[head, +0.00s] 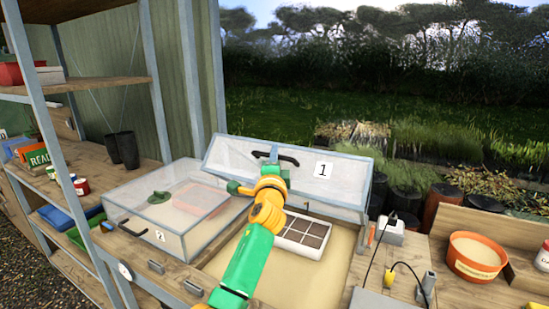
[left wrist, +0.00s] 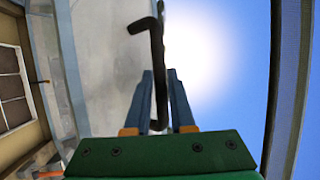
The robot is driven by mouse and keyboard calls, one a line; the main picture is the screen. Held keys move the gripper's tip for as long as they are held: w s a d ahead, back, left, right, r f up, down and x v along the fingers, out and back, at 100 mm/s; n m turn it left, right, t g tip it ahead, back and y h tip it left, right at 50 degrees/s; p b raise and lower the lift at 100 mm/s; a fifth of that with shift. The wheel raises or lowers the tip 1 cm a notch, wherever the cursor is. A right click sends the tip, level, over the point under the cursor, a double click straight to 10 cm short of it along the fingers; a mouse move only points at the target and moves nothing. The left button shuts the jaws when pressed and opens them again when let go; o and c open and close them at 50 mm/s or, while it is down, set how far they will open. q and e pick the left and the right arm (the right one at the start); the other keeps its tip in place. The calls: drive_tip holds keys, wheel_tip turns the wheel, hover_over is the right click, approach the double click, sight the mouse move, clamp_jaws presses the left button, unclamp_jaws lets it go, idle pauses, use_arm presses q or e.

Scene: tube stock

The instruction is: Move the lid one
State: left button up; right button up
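Lid one (head: 330,180), a clear panel in a grey frame with a "1" label, stands tilted up at the back of the right-hand cold frame. Its black handle (head: 288,159) is on the raised panel; in the left wrist view the handle (left wrist: 157,50) runs down between my fingers. My left gripper (left wrist: 160,103) has a finger close on each side of it and appears shut on it. In the head view my left arm reaches up over the open frame and hides part of the lid and handle. My right gripper is not in view.
A white seed tray (head: 302,235) with dark cells sits in the open frame. Lid two (head: 180,195) is shut on the left frame. A wooden bench with a cable, a grey box and a terracotta pot (head: 476,257) lies to the right. Shelving stands at left.

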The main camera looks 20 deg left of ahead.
use_arm(q)
drive_tip(key=shift+o, duration=1.3)
drive_tip(key=shift+s, duration=0.1)
drive_tip(key=b+v, duration=0.1)
drive_tip(key=v, duration=0.6)
